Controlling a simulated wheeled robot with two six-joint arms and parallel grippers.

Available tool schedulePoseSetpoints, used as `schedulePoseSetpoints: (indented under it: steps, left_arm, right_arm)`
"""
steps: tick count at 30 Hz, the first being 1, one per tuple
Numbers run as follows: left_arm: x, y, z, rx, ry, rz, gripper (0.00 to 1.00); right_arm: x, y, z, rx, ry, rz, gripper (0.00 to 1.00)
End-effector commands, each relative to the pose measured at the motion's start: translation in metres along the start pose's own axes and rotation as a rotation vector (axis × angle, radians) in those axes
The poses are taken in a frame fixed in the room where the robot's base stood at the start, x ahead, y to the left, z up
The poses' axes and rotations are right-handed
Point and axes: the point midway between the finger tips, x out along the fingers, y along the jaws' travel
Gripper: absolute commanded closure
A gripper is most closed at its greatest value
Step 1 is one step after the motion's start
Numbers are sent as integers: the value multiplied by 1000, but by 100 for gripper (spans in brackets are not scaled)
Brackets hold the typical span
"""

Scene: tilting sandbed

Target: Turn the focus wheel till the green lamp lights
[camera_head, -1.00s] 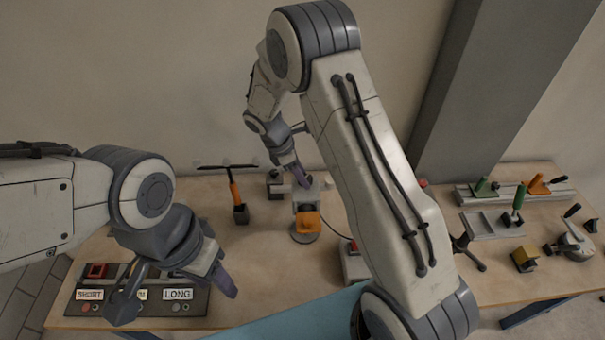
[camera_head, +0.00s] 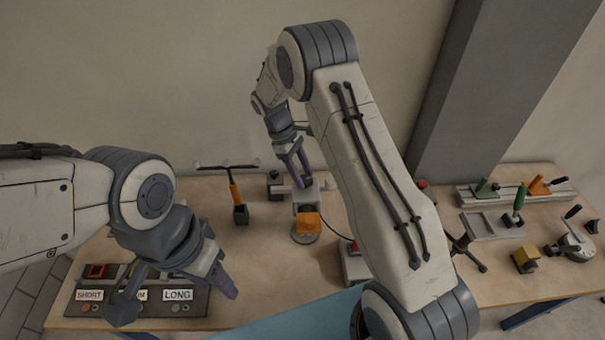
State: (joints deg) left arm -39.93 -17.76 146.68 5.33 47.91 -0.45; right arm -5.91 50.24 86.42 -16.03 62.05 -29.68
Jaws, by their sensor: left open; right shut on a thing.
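My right gripper (camera_head: 301,178) reaches down from behind to a small grey and orange device (camera_head: 308,224) at the middle of the bench. Its purple fingers are shut at the top of the device, around a small part that I take to be the focus wheel; the fingers mostly hide it. My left gripper (camera_head: 180,302) hangs open and empty over a dark panel (camera_head: 197,307) at the lower left, with labels "SHORT" and "LONG". I cannot make out a lit green lamp.
Right of my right arm are a dark-spoked handle (camera_head: 467,251), a yellow block (camera_head: 524,259), a green-handled fixture (camera_head: 517,203) and a round lever device (camera_head: 572,241).

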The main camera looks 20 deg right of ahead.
Motion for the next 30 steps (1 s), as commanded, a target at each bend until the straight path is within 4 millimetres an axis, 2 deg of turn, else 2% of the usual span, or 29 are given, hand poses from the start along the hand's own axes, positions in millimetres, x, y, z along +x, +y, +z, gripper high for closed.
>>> schedulePoseSetpoints:
  steps: [14, 15, 17, 26, 30]
  left_arm:
    - [0, 0, 0, 0, 0, 0, 50]
    - [0, 0, 0, 0, 0, 0, 50]
    - [0, 0, 0, 0, 0, 0, 50]
    - [0, 0, 0, 0, 0, 0, 50]
    - [6, 0, 0, -1, 0, 0, 50]
  right_arm:
    - [-1, 1, 0, 14, 3, -4, 100]
    - [-1, 1, 0, 14, 3, -4, 41]
    - [-1, 1, 0, 14, 3, -4, 19]
    - [-1, 0, 0, 13, 1, -5, 19]
    - [-9, 1, -2, 14, 4, -2, 19]
